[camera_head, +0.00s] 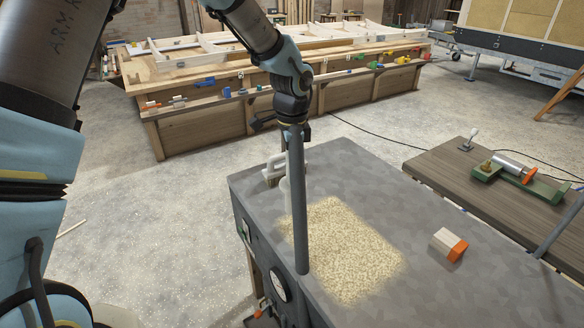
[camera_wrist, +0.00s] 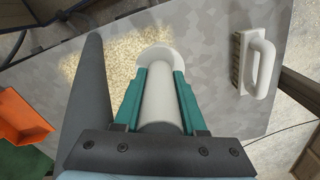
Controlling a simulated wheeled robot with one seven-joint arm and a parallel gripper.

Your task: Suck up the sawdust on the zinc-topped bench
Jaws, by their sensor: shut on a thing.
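The zinc-topped bench (camera_head: 400,215) is grey and stands at the centre right in the head view. A pale patch of sawdust (camera_head: 350,250) lies loose on it; part also shows in the wrist view (camera_wrist: 108,50). My gripper (camera_wrist: 160,74) has teal fingers shut on a pale cylindrical nozzle (camera_wrist: 162,110) with a wider white round end. The wrist view shows this end overlapping the sawdust; I cannot tell whether it touches. In the head view the nozzle (camera_head: 285,193) is mostly hidden behind a dark grey upright tube (camera_head: 300,215). This tube also shows left of my gripper (camera_wrist: 92,105).
A white-handled brush (camera_head: 275,168) lies at the bench's far left corner. An orange-and-white block (camera_head: 449,243) sits right of the sawdust. A wooden bench (camera_head: 490,200) with a green tool (camera_head: 520,178) stands at right. A large timber workbench (camera_head: 205,128) is behind, with floor between.

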